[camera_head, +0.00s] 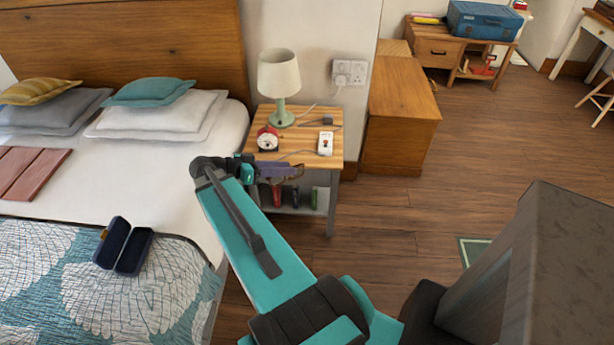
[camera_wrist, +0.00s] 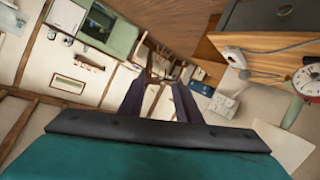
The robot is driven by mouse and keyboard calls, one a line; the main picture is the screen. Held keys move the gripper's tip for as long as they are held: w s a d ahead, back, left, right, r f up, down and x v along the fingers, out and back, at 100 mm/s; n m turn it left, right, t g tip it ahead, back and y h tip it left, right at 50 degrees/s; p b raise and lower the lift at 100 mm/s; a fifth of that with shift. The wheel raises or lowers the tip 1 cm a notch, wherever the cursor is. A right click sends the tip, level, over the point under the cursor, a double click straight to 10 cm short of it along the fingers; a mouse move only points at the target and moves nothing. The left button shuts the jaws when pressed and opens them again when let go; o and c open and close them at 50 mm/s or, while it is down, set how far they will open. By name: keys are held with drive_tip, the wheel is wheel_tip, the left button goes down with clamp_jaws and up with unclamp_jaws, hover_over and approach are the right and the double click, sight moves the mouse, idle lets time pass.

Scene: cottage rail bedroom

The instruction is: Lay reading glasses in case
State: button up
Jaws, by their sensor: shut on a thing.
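The open glasses case (camera_head: 134,251) is dark navy and lies on the patterned blanket of the bed, its two halves side by side. My gripper (camera_head: 280,169) is up by the front of the nightstand, well to the right of the case and apart from it. It is shut on the reading glasses (camera_head: 295,171), which are small and hard to make out against the nightstand. In the wrist view, the two dark fingers of my gripper (camera_wrist: 160,100) point away into the room; the glasses cannot be made out clearly there.
The nightstand (camera_head: 337,150) carries a lamp (camera_head: 279,80), a red alarm clock (camera_head: 267,139) and a white device (camera_head: 325,143) with cables. A wooden chest (camera_head: 402,110) stands behind. Blanket around the case is clear.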

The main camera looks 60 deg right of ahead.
drive_tip(key=w+a+r+n+t+h, duration=0.1)
drive_tip(key=w+a+r+n+t, duration=0.3)
drive_tip(key=w+a, duration=0.5)
drive_tip(key=w+a+r+n+t, duration=0.2)
drive_tip(key=w+a+n+t, duration=0.4)
drive_tip(key=w, duration=0.6)
drive_tip(key=w+a+r+n+t+h, duration=0.1)
drive_tip(key=w+a+r+n+t, duration=0.3)
drive_tip(key=w+a, duration=0.5)
drive_tip(key=w+a+r+n+t+y, duration=0.4)
drive_tip(key=w+a+r+n+y, duration=0.2)
drive_tip(key=a+r, duration=0.2)
drive_tip(key=w+a+r+n+t+y, duration=0.4)
drive_tip(key=a+r, duration=0.4)
drive_tip(key=a, duration=0.3)
drive_tip(key=shift+w+r+n+t+y, duration=0.4)
drive_tip(key=shift+w+n+y, duration=0.5)
drive_tip(key=shift+w+y, duration=0.45)
